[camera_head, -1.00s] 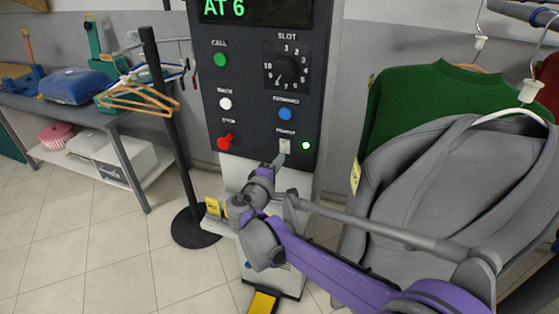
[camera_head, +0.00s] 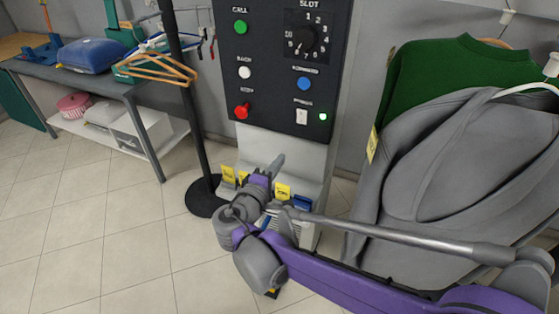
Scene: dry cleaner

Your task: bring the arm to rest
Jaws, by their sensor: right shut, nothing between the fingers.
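My right arm comes in from the lower right, with grey and purple links. My right gripper (camera_head: 278,163) is shut and empty. Its tip points up, in front of the pale pedestal and below the dark control panel (camera_head: 270,75). In the picture it is apart from the power switch (camera_head: 301,116). A green light (camera_head: 323,116) glows beside that switch. My left gripper is not in view.
A grey hooded garment (camera_head: 440,170) and a green sweater (camera_head: 450,70) hang at the right, close to my arm. A black post (camera_head: 184,85) stands left of the panel. A table (camera_head: 125,87) holds a blue bundle (camera_head: 92,55) and hangers (camera_head: 155,68). Open tiled floor lies at lower left.

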